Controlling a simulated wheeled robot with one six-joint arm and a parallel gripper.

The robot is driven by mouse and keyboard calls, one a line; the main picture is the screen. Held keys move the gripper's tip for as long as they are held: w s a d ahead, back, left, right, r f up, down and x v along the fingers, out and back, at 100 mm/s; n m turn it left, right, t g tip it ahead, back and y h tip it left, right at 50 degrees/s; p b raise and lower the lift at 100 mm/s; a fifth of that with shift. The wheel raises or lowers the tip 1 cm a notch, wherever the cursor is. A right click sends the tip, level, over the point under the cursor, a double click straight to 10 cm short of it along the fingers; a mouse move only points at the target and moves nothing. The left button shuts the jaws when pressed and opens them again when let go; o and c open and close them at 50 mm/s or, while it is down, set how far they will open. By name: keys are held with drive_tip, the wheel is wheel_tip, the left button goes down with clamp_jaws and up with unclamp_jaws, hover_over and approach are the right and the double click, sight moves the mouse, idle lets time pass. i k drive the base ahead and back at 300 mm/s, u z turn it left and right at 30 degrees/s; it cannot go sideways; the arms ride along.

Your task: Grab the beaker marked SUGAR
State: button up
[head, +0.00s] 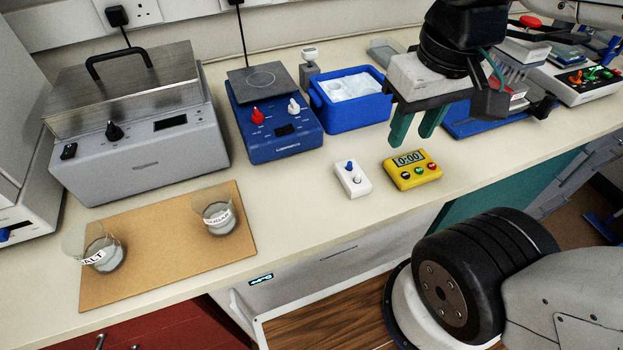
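The beaker marked SUGAR (218,216) is a small clear glass with a white label and pale contents. It stands upright on the right part of a tan board (165,262) on the bench. A similar beaker marked SALT (103,252) stands on the same board to its left. My gripper (415,128) has green fingers pointing down, with a gap between them and nothing visible in it. It is above the bench behind the yellow timer, well to the right of the SUGAR beaker and apart from it.
A grey water bath (140,150) stands behind the board. A blue hotplate stirrer (275,125) and a blue ice tub (350,115) stand to its right. A white switch box (352,180) and yellow timer (412,170) sit near the front edge. Bench between board and switch box is clear.

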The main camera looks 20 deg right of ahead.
sight(212, 204)
drive_tip(key=z, duration=0.1)
drive_tip(key=k, duration=0.85)
drive_tip(key=u, duration=0.15)
